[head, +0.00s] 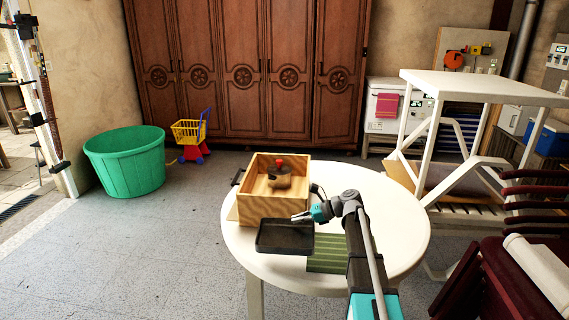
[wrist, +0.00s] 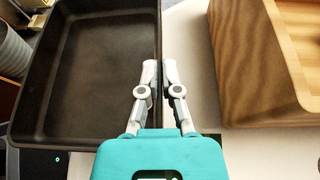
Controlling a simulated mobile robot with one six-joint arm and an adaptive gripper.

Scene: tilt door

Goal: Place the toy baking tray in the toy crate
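The toy baking tray (head: 285,237) is black, shallow and rectangular. It is in front of the wooden toy crate (head: 268,213), and its lower left part reaches the edge of the round table in the head view. My gripper (head: 306,216) is at the tray's right rim. In the wrist view the fingers (wrist: 160,68) are close together with the rim of the tray (wrist: 90,70) between them. The crate also shows in the wrist view (wrist: 258,65), to the right of the fingers and apart from the tray. Whether the tray touches the table is hard to tell.
A small pot with a red knob (head: 279,175) lies inside the crate. A green striped mat (head: 327,254) is on the white round table (head: 393,215), whose right side is clear. A green tub (head: 125,162) and toy cart (head: 190,133) stand on the floor.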

